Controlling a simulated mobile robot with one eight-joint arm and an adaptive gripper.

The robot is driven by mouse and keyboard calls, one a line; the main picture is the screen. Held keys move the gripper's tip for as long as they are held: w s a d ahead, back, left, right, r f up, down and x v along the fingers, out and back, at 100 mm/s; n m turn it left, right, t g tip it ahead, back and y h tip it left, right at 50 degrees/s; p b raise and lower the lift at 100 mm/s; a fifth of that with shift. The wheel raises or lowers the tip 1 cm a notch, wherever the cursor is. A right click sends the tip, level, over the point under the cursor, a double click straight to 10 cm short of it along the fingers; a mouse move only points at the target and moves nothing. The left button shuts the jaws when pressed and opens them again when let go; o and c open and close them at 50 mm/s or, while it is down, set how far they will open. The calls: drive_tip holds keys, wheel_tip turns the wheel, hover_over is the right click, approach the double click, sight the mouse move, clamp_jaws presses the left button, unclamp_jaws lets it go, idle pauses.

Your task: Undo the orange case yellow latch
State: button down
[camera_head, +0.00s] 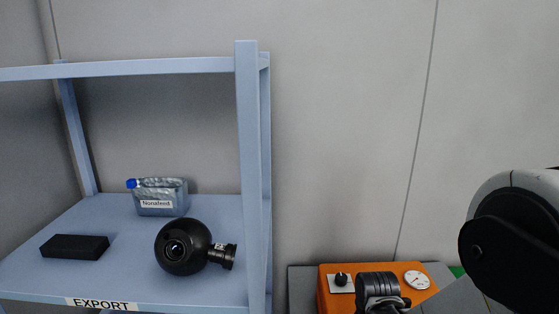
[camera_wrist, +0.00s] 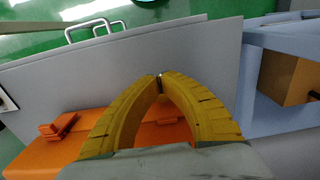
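The orange case (camera_head: 386,271) is at the bottom of the head view, cut off by the picture edge, with a black knob (camera_head: 341,279) and a round white gauge (camera_head: 417,280) on it. In the wrist view the orange case (camera_wrist: 45,160) lies below and behind my gripper (camera_wrist: 160,82). The yellow fingers arch together and their tips meet, with no object visible between them. A raised orange clip (camera_wrist: 58,126) is on the case left of the fingers. I cannot make out a yellow latch; my fingers and wrist cover part of the case.
A blue shelf (camera_head: 253,170) stands left, holding a Nonafeed bottle (camera_head: 160,197), a black ball-shaped camera (camera_head: 183,247) and a black box (camera_head: 75,246). In the wrist view are a grey panel (camera_wrist: 190,50), metal handles (camera_wrist: 95,28), a brown box (camera_wrist: 286,76) and green floor.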

drive_tip(key=shift+s+f+b, duration=0.45)
drive_tip(key=shift+s+f, duration=0.05)
drive_tip(key=shift+s, duration=0.35)
drive_tip(key=shift+r, duration=0.1)
wheel_tip(320, 180, up, 8)
drive_tip(key=p, duration=0.6)
idle(0.4)
drive_tip(key=s+r+t+b, duration=0.7)
drive_tip(key=r+b, duration=0.1)
drive_tip(key=r, duration=0.2)
drive_tip(key=shift+s, duration=0.15)
idle(0.4)
